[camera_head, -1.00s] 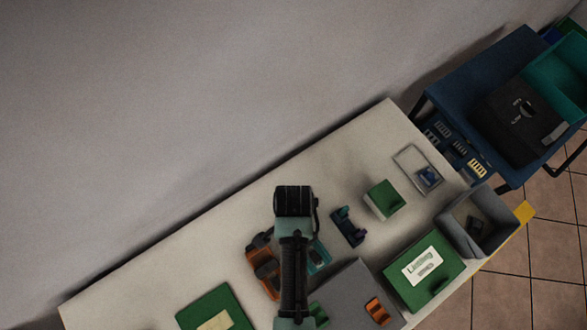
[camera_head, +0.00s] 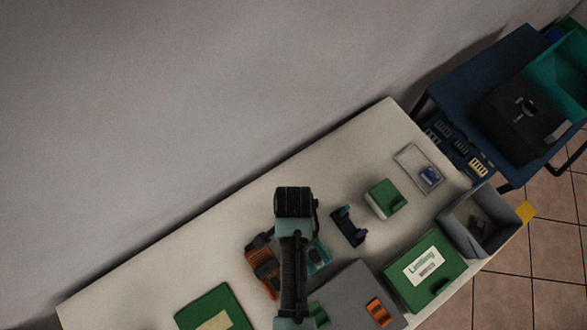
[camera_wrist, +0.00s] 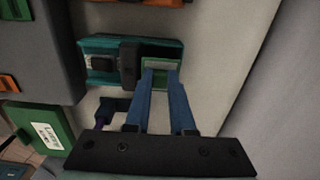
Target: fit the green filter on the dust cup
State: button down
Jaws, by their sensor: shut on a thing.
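In the wrist view my gripper (camera_wrist: 161,78) has its two blue fingers shut on a small green-framed square piece with a paler middle, the green filter (camera_wrist: 158,62). The filter is at the right end of a teal body with a black band (camera_wrist: 103,62), apparently the dust cup. Whether the filter is seated or only touching the end cannot be told. In the head view the teal body (camera_head: 320,256) shows partly beside my arm, which hides the gripper and the filter.
A dark cradle (camera_head: 349,227) and a green-and-white block (camera_head: 384,199) stand to the right. An orange tool (camera_head: 263,270) lies left of my arm. A grey box (camera_head: 350,285), a labelled green box (camera_head: 449,263) and a grey bin (camera_head: 459,229) line the front. The table's back edge is clear.

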jog(key=shift+f, duration=0.3)
jog(key=shift+f+b, duration=0.35)
jog(key=shift+f, duration=0.05)
jog(key=shift+f, duration=0.1)
jog(key=c, duration=0.7)
grip_release()
jog(key=shift+r+p, duration=0.85)
jog(key=shift+r+p, duration=0.4)
